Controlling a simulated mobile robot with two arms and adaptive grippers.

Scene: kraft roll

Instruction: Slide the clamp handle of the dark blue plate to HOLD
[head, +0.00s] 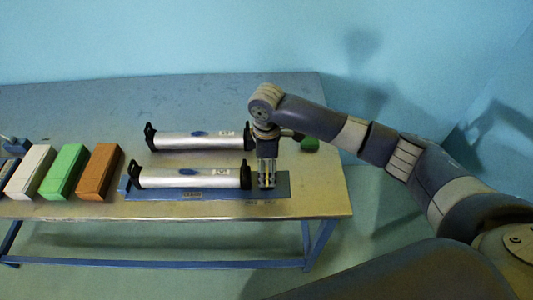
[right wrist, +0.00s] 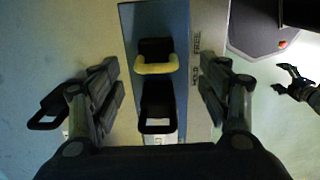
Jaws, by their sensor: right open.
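The dark blue plate (head: 150,193) lies near the front edge of the table, under the front silver roller (head: 190,178). In the right wrist view the plate (right wrist: 168,15) runs vertically through the middle. Its yellow clamp handle (right wrist: 157,67) sits on a black block between my fingers. My right gripper (head: 267,184) is over the plate's right end, beyond the roller, and hides the handle in the head view. In the wrist view the right gripper (right wrist: 160,85) is open, one finger on each side of the handle, apart from it.
A second silver roller (head: 200,142) lies behind the first. White (head: 30,172), green (head: 64,171) and orange (head: 99,171) blocks stand at left. A black loop (right wrist: 158,126) is close to the handle. The table's right edge is near my gripper; the back is clear.

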